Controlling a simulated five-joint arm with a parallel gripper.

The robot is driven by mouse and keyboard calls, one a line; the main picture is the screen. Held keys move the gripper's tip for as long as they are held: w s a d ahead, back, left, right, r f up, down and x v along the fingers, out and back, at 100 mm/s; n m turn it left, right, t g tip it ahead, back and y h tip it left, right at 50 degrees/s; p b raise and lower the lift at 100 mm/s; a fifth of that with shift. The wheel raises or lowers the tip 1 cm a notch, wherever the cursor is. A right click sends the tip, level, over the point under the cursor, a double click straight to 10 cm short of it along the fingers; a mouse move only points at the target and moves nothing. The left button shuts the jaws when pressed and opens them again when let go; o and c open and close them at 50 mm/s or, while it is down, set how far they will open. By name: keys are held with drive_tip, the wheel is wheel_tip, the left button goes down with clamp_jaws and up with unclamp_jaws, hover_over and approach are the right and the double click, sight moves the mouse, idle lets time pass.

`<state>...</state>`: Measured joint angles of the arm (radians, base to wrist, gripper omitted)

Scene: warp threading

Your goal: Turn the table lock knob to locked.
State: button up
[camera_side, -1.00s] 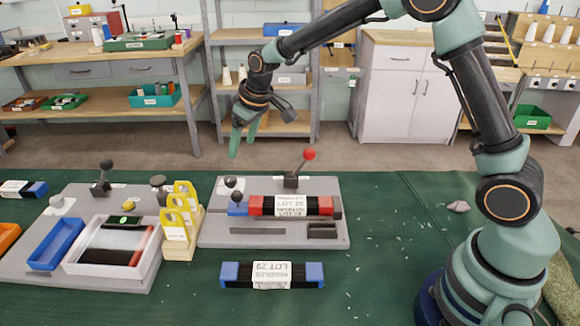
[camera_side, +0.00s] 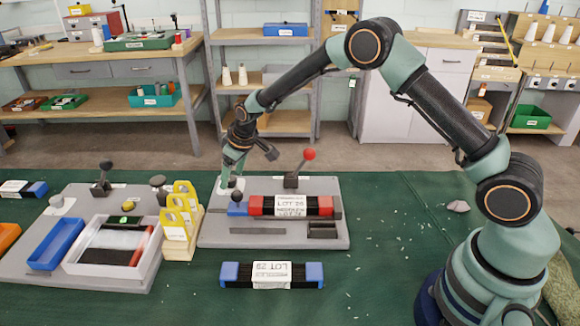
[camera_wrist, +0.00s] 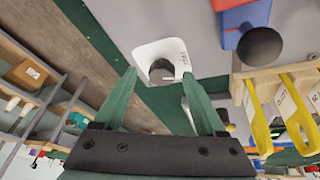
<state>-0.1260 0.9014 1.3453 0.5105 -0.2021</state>
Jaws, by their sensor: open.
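The knob (camera_wrist: 162,72) is a small grey round piece on a white labelled plate (camera_wrist: 150,49), at the back left corner of the grey fixture plate (camera_side: 212,234). In the side view it is mostly hidden behind my fingers. My gripper (camera_side: 232,184) is open and points down at the knob. In the wrist view its two green fingertips (camera_wrist: 159,75) lie on either side of the knob, with nothing clearly gripped. I cannot tell whether they touch it. The label is too small to read.
A blue block with a black ball handle (camera_side: 237,197) is close in front of the knob. A red-ended dark bundle (camera_side: 262,206) and red-ball lever (camera_side: 309,155) lie to its right. Yellow guides (camera_side: 180,215) stand left. A blue-ended bundle (camera_side: 230,275) lies in front.

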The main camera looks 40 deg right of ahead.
drive_tip(key=shift+f, duration=0.15)
clamp_jaws()
drive_tip(key=shift+a+m, duration=0.2)
drive_tip(key=shift+m, duration=2)
unclamp_jaws()
drive_tip(key=v, duration=1.2)
